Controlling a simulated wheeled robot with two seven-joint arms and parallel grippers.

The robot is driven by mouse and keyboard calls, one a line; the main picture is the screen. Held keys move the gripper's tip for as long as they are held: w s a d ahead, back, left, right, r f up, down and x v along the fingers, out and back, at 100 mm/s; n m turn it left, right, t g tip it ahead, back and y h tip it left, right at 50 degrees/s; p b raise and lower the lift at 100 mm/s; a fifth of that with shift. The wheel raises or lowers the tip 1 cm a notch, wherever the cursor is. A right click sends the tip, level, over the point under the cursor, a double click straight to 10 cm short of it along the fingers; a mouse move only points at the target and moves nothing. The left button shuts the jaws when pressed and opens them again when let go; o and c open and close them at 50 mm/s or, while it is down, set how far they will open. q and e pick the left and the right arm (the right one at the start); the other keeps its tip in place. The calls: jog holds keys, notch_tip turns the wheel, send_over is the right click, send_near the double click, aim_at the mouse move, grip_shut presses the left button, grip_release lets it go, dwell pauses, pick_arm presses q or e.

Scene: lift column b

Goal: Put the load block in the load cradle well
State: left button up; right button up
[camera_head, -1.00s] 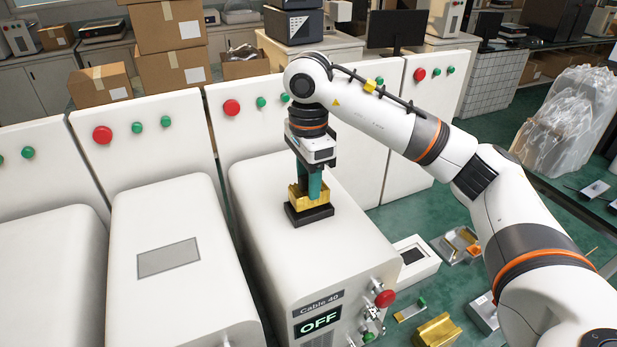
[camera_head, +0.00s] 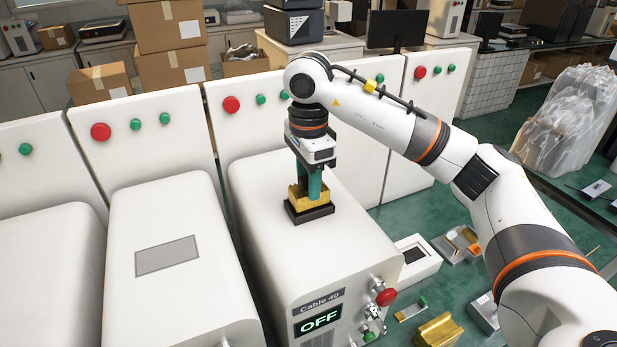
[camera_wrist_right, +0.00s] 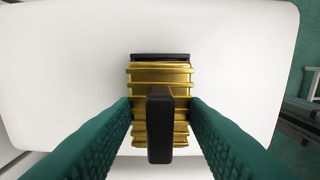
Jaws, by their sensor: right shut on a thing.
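The load block (camera_head: 299,195) is a gold, ribbed piece with a black upright part on top, seen from above in the right wrist view (camera_wrist_right: 160,75). My right gripper (camera_head: 309,190) has its green fingers shut on the block's two sides. The load cradle (camera_head: 312,216) is a low black base on the white cabinet top, directly under the block. A strip of its black rim shows beyond the block in the wrist view (camera_wrist_right: 160,56). The block hides the well, so I cannot tell how deep it sits. My left gripper is not in view.
The white cabinet (camera_head: 280,250) has clear top surface around the cradle. A red button (camera_head: 386,297) and an OFF display (camera_head: 318,321) are on its front. Another white cabinet (camera_head: 168,215) stands to the left. Gold and grey parts (camera_head: 437,330) lie at lower right.

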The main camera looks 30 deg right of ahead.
jog(key=shift+f+b, duration=0.8)
jog(key=shift+f, duration=0.15)
jog(key=o, duration=1.4)
jog(key=shift+r, duration=0.5)
notch_tip(320, 180, up, 11)
jog(key=shift+r, duration=0.1)
